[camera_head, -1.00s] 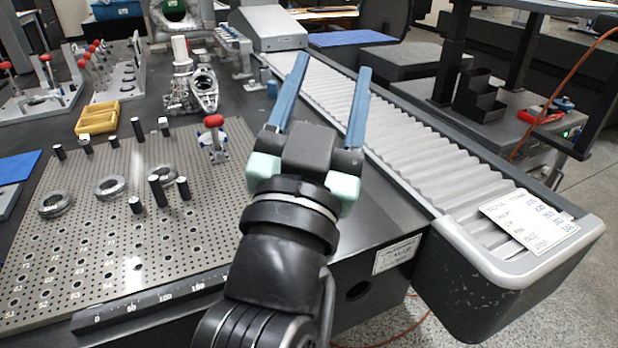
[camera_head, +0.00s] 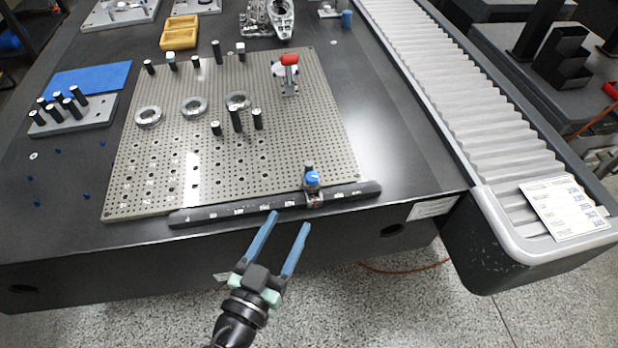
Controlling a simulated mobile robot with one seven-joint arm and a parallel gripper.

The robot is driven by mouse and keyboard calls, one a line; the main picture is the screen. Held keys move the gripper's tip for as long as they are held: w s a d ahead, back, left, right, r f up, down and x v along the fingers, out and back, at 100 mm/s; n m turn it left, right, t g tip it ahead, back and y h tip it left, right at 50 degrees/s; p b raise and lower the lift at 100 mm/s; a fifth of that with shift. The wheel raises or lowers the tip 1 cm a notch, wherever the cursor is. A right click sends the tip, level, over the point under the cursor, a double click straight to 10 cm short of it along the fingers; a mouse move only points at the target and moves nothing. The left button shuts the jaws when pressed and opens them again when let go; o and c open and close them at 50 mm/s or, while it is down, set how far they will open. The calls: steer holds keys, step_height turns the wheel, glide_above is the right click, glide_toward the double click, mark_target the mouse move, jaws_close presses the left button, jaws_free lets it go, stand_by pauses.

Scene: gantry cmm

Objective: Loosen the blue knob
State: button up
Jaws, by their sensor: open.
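The blue knob (camera_head: 313,179) sits on a small metal clamp (camera_head: 314,198) that straddles the dark scale bar (camera_head: 243,207) along the front edge of the perforated plate. My gripper (camera_head: 290,219) is open and empty, with two long blue fingers pointing up toward the plate. It is in front of the table edge, below and slightly left of the knob, and apart from it.
The perforated plate (camera_head: 185,178) carries metal rings, dark posts and a red-handled toggle clamp (camera_head: 289,70). A ribbed grey bellows cover (camera_head: 462,90) runs along the right. The dark table surface (camera_head: 400,120) between them is clear.

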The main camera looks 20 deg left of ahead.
mark_target(310, 183)
steer(key=w+p, duration=0.1)
steer(key=w, duration=0.9)
steer(key=shift+w, duration=0.35)
jaws_close()
